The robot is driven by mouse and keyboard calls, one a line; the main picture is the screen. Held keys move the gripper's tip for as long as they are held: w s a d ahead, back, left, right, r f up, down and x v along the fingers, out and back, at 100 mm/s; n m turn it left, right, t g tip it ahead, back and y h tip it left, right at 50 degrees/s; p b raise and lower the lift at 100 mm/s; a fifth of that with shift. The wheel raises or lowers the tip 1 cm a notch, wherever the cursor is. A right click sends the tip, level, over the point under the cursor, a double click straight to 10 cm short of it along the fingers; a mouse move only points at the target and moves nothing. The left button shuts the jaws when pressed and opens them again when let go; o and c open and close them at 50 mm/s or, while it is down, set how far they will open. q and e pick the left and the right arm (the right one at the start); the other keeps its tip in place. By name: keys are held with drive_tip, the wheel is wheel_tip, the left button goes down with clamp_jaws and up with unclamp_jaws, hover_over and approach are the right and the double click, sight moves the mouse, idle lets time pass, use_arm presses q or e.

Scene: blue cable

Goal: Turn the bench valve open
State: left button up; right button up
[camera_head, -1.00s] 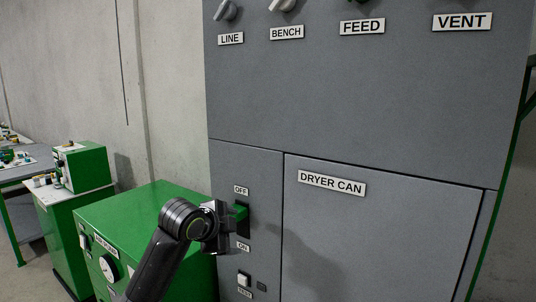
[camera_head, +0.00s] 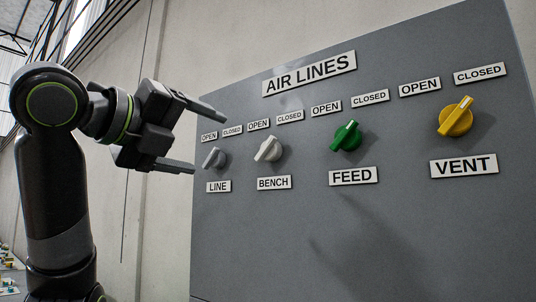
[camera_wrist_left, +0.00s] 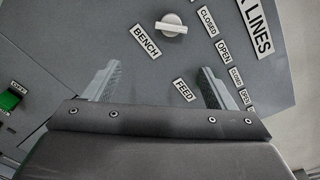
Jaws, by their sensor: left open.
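The bench valve (camera_head: 268,149) is a pale grey-white knob above the BENCH label (camera_head: 274,183). Its raised bar leans to the upper right, toward its CLOSED label (camera_head: 290,116). The bench valve also shows at the top of the left wrist view (camera_wrist_left: 171,26), beyond the fingertips. My left gripper (camera_head: 208,141) is open and empty, left of the bench valve in the head view, its fingers pointing toward the panel. Both fingers show in the left wrist view (camera_wrist_left: 160,70) with nothing between them. My right gripper is not in view.
The grey AIR LINES panel (camera_head: 420,240) also carries a grey LINE knob (camera_head: 214,158) close to my fingers, a green FEED knob (camera_head: 346,137) and a yellow VENT knob (camera_head: 456,117). A green switch (camera_wrist_left: 9,99) shows at the left wrist view's left edge.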

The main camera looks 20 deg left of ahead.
sight(264, 149)
use_arm(q)
drive_tip(key=shift+m, duration=0.4)
drive_tip(key=p+x, duration=0.2)
drive_tip(key=x, duration=0.2)
drive_tip(key=r+p+x, duration=0.1)
drive_tip(key=p+x, duration=0.1)
drive_tip(key=x, duration=0.3)
drive_tip(key=r+p+x, duration=0.1)
drive_tip(key=x, duration=0.4)
drive_tip(key=shift+w+d+r+p, duration=0.15)
drive_tip(key=shift+d+p, duration=0.1)
drive_tip(key=shift+p, duration=0.15)
drive_tip(key=shift+w+d, duration=0.15)
drive_tip(key=shift+w, duration=0.35)
drive_tip(key=c, duration=1)
